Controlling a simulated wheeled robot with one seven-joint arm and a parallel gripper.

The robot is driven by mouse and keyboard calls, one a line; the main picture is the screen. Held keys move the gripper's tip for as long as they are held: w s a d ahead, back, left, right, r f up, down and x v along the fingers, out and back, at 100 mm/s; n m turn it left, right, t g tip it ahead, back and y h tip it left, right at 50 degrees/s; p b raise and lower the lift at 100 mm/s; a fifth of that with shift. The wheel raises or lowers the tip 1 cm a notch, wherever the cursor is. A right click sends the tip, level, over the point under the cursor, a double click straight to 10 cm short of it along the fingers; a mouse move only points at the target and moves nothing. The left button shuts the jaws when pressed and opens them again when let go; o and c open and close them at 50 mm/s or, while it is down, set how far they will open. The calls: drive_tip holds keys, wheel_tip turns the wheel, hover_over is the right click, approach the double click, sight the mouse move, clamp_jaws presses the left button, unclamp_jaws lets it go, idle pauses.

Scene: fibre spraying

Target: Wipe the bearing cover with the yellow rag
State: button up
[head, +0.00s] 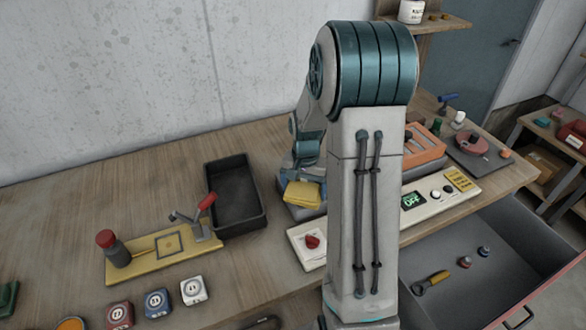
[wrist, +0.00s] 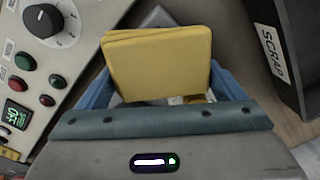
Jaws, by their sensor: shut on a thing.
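The yellow rag (head: 302,195) is a folded square pad, low over the table between the black bin and the control panel in the head view. In the wrist view the yellow rag (wrist: 158,62) sits between the blue fingers of my gripper (wrist: 160,84), which is shut on it. In the head view my gripper (head: 303,178) is partly hidden by my own arm. A grey-blue piece (head: 306,212) shows under the rag; I cannot tell whether it is the bearing cover or whether the rag touches it. The rag hides most of what lies beneath.
A black bin (head: 247,222), marked SCRAP in the wrist view (wrist: 290,70), stands close left. The control panel (head: 415,222) lies right, its display reading off. An open drawer (head: 495,275) juts out at right. A yellow plate (head: 150,268) with a toggle clamp is further left.

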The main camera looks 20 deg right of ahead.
sight(294, 189)
drive_tip(key=shift+a, duration=1.55)
wheel_tip(294, 189, up, 3)
drive_tip(key=shift+d+f+p, duration=0.1)
drive_tip(key=shift+p, duration=0.45)
drive_tip(key=shift+s+r, duration=0.1)
drive_tip(key=shift+r, duration=0.3)
drive_tip(key=shift+r+p, duration=1.75)
drive_tip(key=shift+r, duration=0.6)
drive_tip(key=shift+f, duration=0.1)
